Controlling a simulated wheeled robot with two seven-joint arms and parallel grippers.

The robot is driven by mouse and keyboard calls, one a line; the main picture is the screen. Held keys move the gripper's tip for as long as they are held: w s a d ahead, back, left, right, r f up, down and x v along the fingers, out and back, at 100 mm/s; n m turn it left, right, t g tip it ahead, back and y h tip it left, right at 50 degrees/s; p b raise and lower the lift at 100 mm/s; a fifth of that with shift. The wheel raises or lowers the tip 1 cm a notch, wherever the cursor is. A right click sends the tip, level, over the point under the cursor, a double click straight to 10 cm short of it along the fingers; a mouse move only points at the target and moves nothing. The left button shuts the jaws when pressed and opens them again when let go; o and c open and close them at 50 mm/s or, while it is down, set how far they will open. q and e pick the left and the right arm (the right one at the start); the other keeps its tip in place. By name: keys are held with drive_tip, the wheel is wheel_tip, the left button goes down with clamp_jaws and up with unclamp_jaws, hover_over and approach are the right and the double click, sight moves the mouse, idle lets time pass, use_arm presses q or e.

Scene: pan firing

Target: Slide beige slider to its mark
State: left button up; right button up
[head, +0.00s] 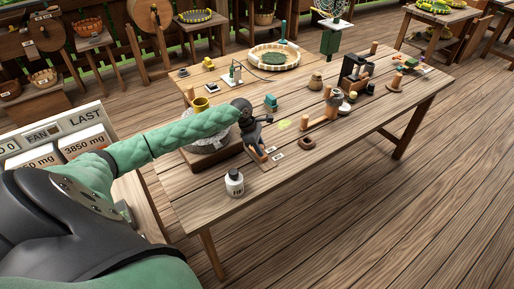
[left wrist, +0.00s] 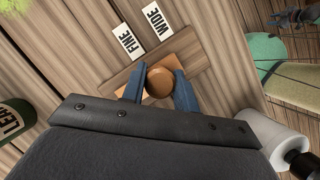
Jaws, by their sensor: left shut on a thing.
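The beige slider (left wrist: 160,82) shows in the left wrist view as a round tan knob on a wooden strip (left wrist: 190,57). My left gripper (left wrist: 159,90) is shut on it, one blue-grey finger on each side. Two white labels lie beside the strip, FINE (left wrist: 129,41) and WIDE (left wrist: 157,20). In the head view my left gripper (head: 256,150) reaches down at the front of the table, and the slider is mostly hidden by it. The small labels (head: 278,155) lie just to its right. My right gripper is not in view.
A white bottle (head: 234,183) stands near the front edge, close to my left arm. A grey stone bowl (head: 207,137) stands behind the arm. The table's front right (head: 345,160) is clear.

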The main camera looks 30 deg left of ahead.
use_arm(q)
drive_tip(key=shift+s+d+p, duration=0.25)
drive_tip(key=shift+d+p, duration=0.4)
drive_tip(key=shift+s+d+p, duration=0.3)
drive_tip(key=shift+d+p, duration=0.3)
drive_tip(key=shift+d, duration=0.05)
drive_tip(key=shift+s+d+p, duration=0.25)
drive_tip(key=shift+d+p, duration=0.4)
drive_tip(key=o, duration=1)
drive_tip(key=shift+o, duration=0.2)
